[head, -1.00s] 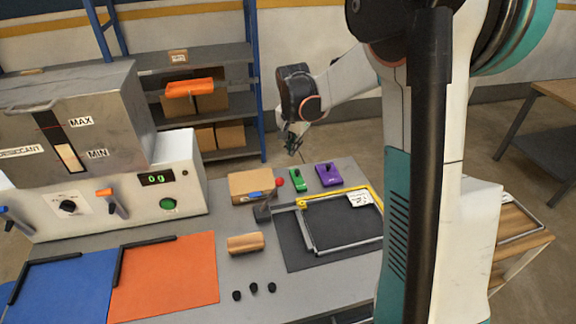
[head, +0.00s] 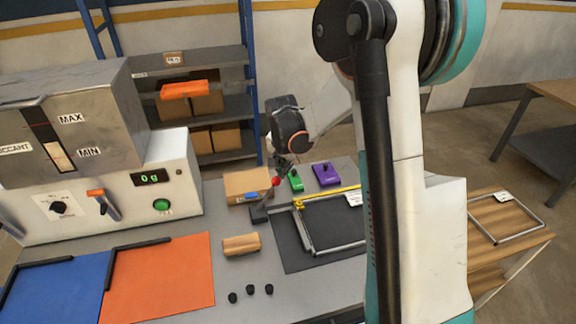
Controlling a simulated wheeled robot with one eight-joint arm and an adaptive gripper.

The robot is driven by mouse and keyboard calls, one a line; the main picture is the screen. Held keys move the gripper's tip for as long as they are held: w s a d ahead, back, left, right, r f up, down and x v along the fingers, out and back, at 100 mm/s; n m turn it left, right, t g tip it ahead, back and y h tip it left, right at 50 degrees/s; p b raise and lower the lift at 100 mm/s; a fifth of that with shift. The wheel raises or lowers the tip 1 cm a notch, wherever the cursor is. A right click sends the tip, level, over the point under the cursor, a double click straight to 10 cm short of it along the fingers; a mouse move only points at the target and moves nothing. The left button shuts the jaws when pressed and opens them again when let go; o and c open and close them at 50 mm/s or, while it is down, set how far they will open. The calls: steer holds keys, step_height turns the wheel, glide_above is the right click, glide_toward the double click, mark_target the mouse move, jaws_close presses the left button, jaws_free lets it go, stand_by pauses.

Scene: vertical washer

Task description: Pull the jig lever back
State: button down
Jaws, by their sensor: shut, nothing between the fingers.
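The jig lever (head: 267,196) is a thin tilted arm with a red ball knob (head: 275,181), rising from a dark base (head: 258,214) at the left side of the jig. The jig holds a grey metal frame (head: 307,234) over a black mat, with a yellow bar (head: 330,194) along the back. My gripper (head: 281,174) is small and dark, points down, and is right at the red knob in the picture. It is shut and empty. I cannot tell whether it touches the knob.
A cardboard box (head: 246,185) lies behind the lever. A green device (head: 295,180) and a purple device (head: 327,174) stand behind the jig. A wooden block (head: 241,245) and several black pegs (head: 251,290) lie in front. A control machine (head: 110,195) stands at left.

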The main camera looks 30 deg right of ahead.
steer(key=shift+s+a, duration=0.15)
steer(key=shift+a+r, duration=0.1)
steer(key=shift+a+r+h, duration=0.25)
steer(key=shift+a+h, duration=0.15)
steer(key=shift+a, duration=0.15)
steer(key=w+a+r+h, duration=0.1)
steer(key=a+h, duration=0.1)
steer(key=a, duration=0.3)
steer(key=w+a+r+g+h+b, duration=0.1)
steer(key=a+h, duration=0.2)
steer(key=a, duration=0.3)
steer(key=shift+w+n+b, duration=0.3)
steer(key=shift+r, duration=0.25)
